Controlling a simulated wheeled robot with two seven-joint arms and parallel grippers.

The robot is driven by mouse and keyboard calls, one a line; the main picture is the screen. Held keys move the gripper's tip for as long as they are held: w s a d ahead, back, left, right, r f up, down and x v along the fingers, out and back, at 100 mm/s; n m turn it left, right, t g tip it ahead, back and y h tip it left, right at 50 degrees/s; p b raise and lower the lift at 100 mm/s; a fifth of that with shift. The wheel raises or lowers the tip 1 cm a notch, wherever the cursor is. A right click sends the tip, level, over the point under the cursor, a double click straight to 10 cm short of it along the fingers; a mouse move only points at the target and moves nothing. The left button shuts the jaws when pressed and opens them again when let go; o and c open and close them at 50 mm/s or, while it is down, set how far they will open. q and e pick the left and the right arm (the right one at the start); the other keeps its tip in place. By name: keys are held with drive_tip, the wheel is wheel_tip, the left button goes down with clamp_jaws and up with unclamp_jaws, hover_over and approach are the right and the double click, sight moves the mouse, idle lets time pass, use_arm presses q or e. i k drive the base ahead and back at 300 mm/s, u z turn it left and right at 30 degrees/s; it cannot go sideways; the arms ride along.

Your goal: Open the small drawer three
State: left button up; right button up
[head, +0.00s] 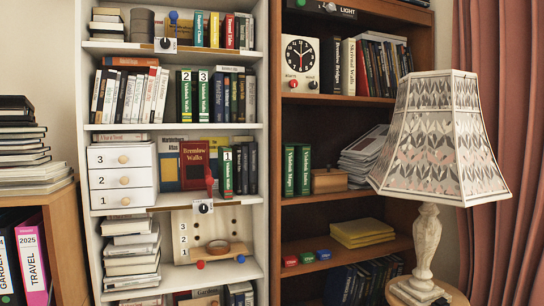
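A small white drawer unit (122,177) stands on a middle shelf of the white bookcase in the head view. It has three stacked drawers marked 3, 2 and 1 from top to bottom, each with a round light wooden knob. Drawer three (108,159) is the top one and looks closed; its knob (123,159) is at the middle of its front. Drawers two (105,180) and one (102,200) also look closed. Neither of my grippers shows in the head view.
A white bookcase (264,120) and a brown one (275,130) stand side by side. Books (170,170) fill the shelf right of the drawers. A stack of dark books (20,150) is at left. A patterned lamp (440,140) stands at front right.

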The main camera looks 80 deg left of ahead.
sight(139, 156)
drive_tip(key=u, duration=3.5)
